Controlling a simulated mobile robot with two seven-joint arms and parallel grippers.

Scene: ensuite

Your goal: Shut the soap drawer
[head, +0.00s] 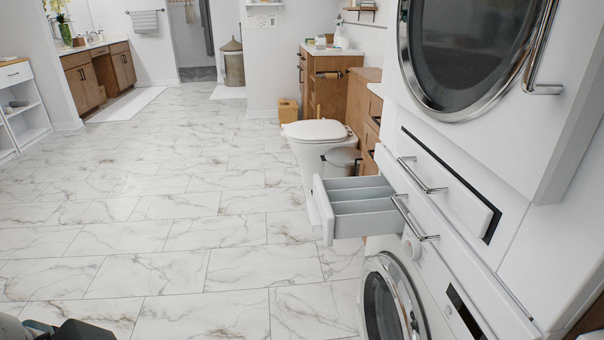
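The soap drawer (322,212) is pulled out of the white laundry unit, towards the left. Its white front faces left, and its grey inside with long dividers shows from above, with no contents visible. Part of my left arm and gripper (82,331) shows as a dark shape at the bottom left corner, far from the drawer. Its fingers are cut off by the frame edge, so I cannot tell whether it is open or shut. My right gripper is out of view.
Metal bar handles (414,218) stick out beside the drawer. A round washer door (388,305) is below and a larger round door (460,55) above. A toilet (315,135) and a bin (342,163) stand behind the drawer. The marble floor (170,220) to the left is clear.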

